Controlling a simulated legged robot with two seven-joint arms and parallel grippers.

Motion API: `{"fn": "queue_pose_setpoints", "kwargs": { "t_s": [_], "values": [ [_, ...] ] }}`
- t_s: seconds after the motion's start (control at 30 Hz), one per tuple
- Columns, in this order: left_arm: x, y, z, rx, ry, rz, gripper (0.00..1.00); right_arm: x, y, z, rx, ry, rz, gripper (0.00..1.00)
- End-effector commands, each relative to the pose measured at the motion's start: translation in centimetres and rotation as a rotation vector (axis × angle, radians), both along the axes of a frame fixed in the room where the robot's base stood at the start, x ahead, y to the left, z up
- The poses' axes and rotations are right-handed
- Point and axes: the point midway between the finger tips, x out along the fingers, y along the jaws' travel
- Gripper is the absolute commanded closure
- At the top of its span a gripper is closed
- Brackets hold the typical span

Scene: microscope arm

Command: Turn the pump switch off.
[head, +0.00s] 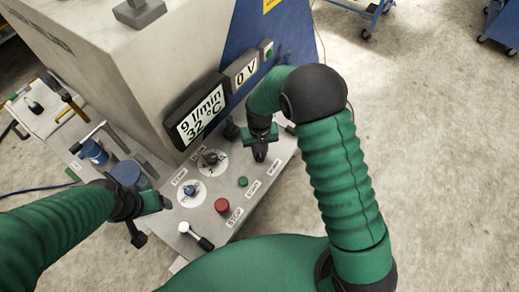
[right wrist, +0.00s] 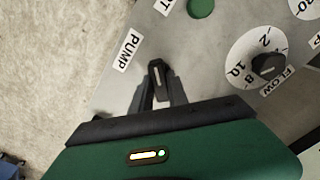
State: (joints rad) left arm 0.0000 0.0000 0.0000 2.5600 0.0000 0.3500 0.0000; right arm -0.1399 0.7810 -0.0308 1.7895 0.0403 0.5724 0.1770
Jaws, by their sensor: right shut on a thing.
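The pump switch (right wrist: 156,72) is a dark knob with a light line on top, beside the PUMP label (right wrist: 126,49) in the right wrist view. My right gripper (right wrist: 158,80) is shut on this switch, one finger on each side. In the head view, my right gripper (head: 260,152) reaches down to the panel's right part and hides the switch. My left gripper (head: 150,218) is over the panel's left edge, away from the switch; its jaws are not clear.
The grey panel (head: 258,212) bears a red button (head: 222,205), a green button (head: 242,182), a blue knob (head: 190,190) and a flow dial (head: 211,158). A display (head: 199,112) reads 9 l/min and 32 °C; another (head: 241,74) reads 0 V. Open floor lies right.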

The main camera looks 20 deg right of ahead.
Motion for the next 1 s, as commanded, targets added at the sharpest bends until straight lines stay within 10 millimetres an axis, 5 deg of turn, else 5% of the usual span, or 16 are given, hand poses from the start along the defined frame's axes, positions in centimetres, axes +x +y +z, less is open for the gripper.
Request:
{"fn": "queue_pose_setpoints", "kwargs": {
  "t_s": [0.6, 1.0],
  "values": [
    [0.01, 0.00, 0.64, 0.000, 0.000, 0.000, 0.24, 0.33, 0.00, 0.29, 0.000, -0.010, 0.553, 1.00],
    [0.00, 0.00, 0.93, 0.000, 0.000, 0.000, 0.24, 0.38, -0.03, 0.28, -0.002, -0.011, 0.742, 1.00]
  ]
}}
